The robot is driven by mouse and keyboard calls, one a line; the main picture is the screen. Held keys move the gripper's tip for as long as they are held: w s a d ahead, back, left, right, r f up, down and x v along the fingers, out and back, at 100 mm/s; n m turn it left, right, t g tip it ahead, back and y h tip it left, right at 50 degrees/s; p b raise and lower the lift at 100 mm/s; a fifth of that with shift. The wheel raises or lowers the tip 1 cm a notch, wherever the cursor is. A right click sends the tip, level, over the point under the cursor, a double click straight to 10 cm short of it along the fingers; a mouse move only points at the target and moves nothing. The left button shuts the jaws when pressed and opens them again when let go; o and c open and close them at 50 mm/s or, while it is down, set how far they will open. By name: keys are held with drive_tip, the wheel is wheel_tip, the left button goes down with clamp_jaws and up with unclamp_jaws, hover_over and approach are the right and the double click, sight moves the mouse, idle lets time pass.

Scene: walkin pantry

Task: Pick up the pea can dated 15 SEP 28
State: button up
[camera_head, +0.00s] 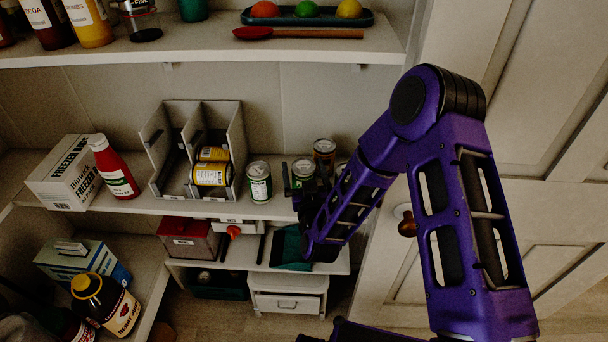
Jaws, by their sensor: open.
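On the middle shelf, a green-labelled can (260,184) stands upright just left of my gripper. A second green can (303,170) stands behind my gripper, its lower part hidden by the fingers. My gripper (297,190) is open in front of this second can; I cannot tell whether the fingers reach around it. A brown-orange can (324,150) stands behind, and part of another can (342,166) shows at the right, mostly hidden by my arm. The dates on the cans are too small to read, so I cannot tell which is 15 SEP 28.
A grey two-lane rack (235,130) holding yellow cans (210,174) stands left of the green cans. A red bottle (115,170) and a freezer bags box (66,172) stand farther left. The upper shelf (200,46) overhangs. White panelled doors (490,240) are at the right.

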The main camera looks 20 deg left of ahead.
clamp_jaws()
idle(0.4)
